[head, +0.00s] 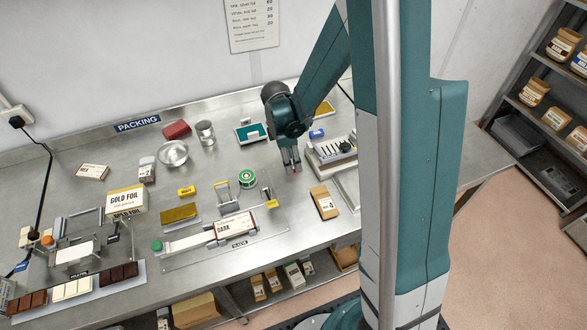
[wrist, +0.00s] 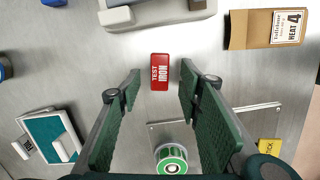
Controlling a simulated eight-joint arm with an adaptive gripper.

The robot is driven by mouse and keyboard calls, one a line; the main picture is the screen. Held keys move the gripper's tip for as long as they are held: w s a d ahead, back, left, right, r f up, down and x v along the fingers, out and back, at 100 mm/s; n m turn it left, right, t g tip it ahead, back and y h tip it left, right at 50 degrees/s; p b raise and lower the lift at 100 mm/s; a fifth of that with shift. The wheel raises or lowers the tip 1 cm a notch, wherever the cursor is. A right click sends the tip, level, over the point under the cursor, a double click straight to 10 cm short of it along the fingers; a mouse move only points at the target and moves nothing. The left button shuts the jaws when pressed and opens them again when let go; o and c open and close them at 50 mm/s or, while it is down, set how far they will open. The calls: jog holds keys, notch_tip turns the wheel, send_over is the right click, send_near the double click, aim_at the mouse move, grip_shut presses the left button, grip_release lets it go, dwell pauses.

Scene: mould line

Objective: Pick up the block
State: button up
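A small red block (wrist: 160,72) labelled "TEST IRON" lies flat on the steel bench in the wrist view, straight ahead between my fingertips. My gripper (wrist: 161,75) is open, with one green-padded finger on each side of the block and clear gaps between. In the head view my gripper (head: 291,168) points down low over the bench, and only a speck of red shows by its tips. I cannot tell whether the fingertips are at the block's height or above it.
A grey device (head: 333,150) stands close by on the right, with a kraft pouch (head: 325,202) in front of it. A green-topped roll (head: 247,179) and a teal tray (head: 250,133) lie to the left. Another red item (head: 176,130) is further back left. Bare bench surrounds the block.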

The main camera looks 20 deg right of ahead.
aim_at(293, 165)
jog(key=shift+d+f, duration=0.15)
jog(key=shift+f, duration=0.6)
jog(key=shift+d+f, duration=0.15)
jog(key=shift+f, duration=0.6)
jog(key=c, duration=0.9)
